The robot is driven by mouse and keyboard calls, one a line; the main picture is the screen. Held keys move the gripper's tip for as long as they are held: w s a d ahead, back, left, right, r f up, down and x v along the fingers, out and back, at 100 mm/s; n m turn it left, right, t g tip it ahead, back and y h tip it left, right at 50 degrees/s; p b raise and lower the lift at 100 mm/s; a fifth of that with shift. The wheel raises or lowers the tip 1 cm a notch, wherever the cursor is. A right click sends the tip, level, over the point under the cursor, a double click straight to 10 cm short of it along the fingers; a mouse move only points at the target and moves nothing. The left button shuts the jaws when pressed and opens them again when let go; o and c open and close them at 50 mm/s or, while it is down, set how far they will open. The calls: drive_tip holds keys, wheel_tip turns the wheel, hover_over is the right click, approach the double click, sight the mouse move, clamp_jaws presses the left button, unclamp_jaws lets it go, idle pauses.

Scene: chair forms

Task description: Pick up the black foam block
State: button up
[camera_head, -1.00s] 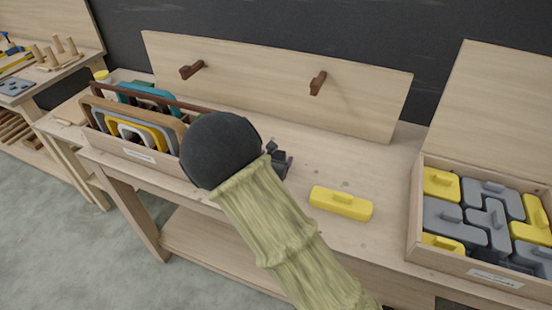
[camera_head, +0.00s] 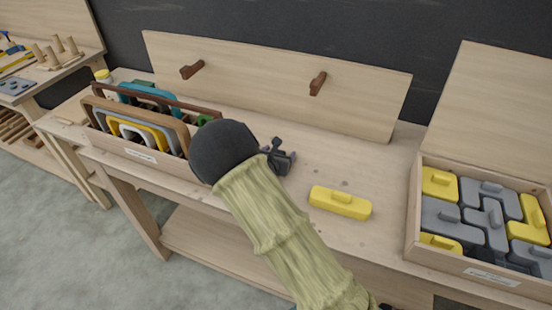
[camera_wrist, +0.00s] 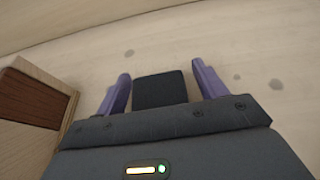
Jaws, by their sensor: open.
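The black foam block (camera_wrist: 160,89) shows in the wrist view as a dark, flat-topped piece on the pale wooden bench. It lies between the two purple fingers of my gripper (camera_wrist: 161,75), with a gap on both sides. Its near end is hidden by the gripper body. My gripper is open and holds nothing. In the head view my gripper (camera_head: 280,155) is low over the bench, right of the rack, and I cannot pick out the block there.
A wooden rack (camera_head: 128,149) of coloured frames stands close left of my gripper; its corner shows in the wrist view (camera_wrist: 57,115). A yellow block (camera_head: 341,202) lies to the right. A box (camera_head: 462,262) of grey and yellow pieces stands far right. A pegged board (camera_head: 250,88) stands behind.

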drive_tip(key=c, duration=1)
drive_tip(key=shift+c, duration=0.2)
wheel_tip(320, 180, up, 10)
idle(0.7)
